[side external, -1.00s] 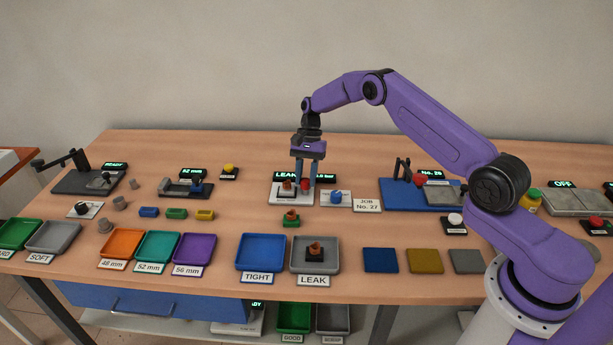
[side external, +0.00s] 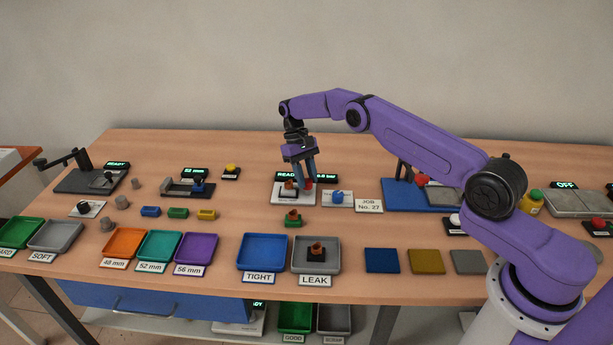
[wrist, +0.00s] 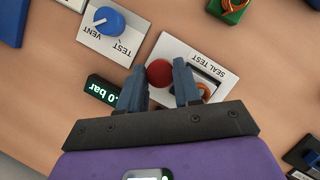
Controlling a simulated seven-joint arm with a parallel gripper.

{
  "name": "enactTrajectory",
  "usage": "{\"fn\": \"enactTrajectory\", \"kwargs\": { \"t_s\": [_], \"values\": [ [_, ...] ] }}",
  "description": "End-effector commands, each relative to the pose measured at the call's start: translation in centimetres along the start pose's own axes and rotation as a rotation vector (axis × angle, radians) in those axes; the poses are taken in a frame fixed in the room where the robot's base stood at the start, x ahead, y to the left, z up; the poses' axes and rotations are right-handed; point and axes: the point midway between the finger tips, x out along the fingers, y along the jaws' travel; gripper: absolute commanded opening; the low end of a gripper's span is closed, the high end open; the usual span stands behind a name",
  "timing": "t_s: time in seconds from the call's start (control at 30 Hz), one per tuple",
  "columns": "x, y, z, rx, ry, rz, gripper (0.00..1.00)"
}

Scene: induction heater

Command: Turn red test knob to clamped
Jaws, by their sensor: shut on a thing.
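The red knob (side external: 308,186) sits on the white SEAL TEST plate (side external: 283,198), which shows in the wrist view (wrist: 175,47). In the wrist view the round red knob (wrist: 159,73) lies between the two blue-grey fingertips. My gripper (wrist: 160,70) is shut on it, one finger on each side; in the side view my gripper (side external: 303,184) reaches down to it at a tilt. A copper-coloured part (side external: 290,188) stands on the plate left of the knob. It is partly hidden behind a finger in the wrist view. The knob's pointer and the clamp are hard to make out.
A blue VENT/TEST knob (wrist: 108,20) on its own plate is beside the red knob. A display (side external: 287,176) behind reads READY. A green holder (side external: 293,221) with a copper part stands in front. The TIGHT tray (side external: 262,238) and LEAK tray (side external: 330,268) are nearer the front.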

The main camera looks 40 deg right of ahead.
Motion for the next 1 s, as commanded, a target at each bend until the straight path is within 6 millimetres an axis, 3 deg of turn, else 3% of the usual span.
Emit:
{"fn": "enactTrajectory", "kwargs": {
  "t_s": [0.3,0.8,0.83,0.87,0.9,1.0],
  "values": [
    [0.0,-0.02,-0.02,-0.095,0.001,0.041,0.03],
    [0.02,-0.04,-0.02,-0.11,0.001,0.046,0.03],
    [0.02,-0.04,-0.02,-0.11,0.001,0.046,0.4],
    [0.02,-0.05,-0.02,-0.11,0.001,0.046,0.49],
    [0.02,-0.05,-0.02,-0.109,0.001,0.046,0.58],
    [0.02,-0.05,-0.01,-0.109,0.001,0.046,0.58]
  ]
}}
